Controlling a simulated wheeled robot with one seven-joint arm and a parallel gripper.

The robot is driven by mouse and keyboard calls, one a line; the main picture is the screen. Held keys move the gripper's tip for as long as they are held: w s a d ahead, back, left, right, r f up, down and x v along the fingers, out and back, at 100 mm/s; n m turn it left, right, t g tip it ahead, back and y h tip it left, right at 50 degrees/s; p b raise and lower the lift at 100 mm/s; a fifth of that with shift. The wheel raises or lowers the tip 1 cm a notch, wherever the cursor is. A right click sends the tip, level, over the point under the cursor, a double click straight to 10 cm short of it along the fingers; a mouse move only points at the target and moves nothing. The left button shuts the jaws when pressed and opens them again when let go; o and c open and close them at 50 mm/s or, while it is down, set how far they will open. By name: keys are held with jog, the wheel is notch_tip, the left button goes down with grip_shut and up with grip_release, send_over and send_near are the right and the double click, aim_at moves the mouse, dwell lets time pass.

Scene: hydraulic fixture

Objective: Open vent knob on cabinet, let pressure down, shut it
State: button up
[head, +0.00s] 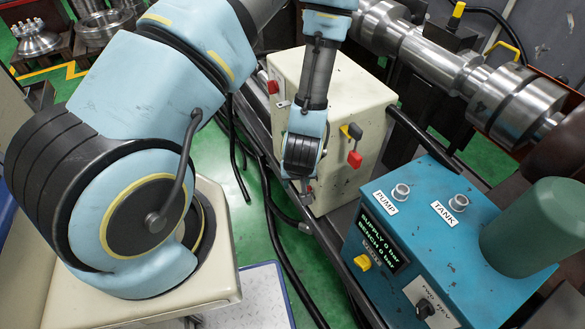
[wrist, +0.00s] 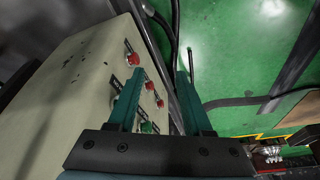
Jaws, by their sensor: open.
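The blue cabinet (head: 395,205) stands at the lower right in the head view. Its yellow vent knob (head: 363,262) sits on the front face, below a display (head: 384,238) that reads supply 0 bar and bench 0 bar. The knob's exact turn is too small to tell. My gripper (wrist: 160,76) is open and empty in the wrist view, its two teal fingers apart. In the head view it hangs beside the cream box, left of and apart from the blue cabinet, mostly hidden by my wrist. The vent knob is not in the wrist view.
Pump and tank ports (head: 401,191), a FWD/REV switch (head: 425,309) and a green cylinder (head: 535,228) are on the blue cabinet. Black hoses (head: 275,235) cross the green floor.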

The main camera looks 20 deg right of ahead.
jog(key=shift+g, duration=0.3)
jog(key=shift+w+a+r, duration=0.1)
jog(key=shift+w+r, duration=0.5)
jog(key=shift+r, duration=0.25)
jog(key=shift+w+a+r, duration=0.1)
jog(key=shift+w+r, duration=0.45)
jog(key=shift+r, duration=0.3)
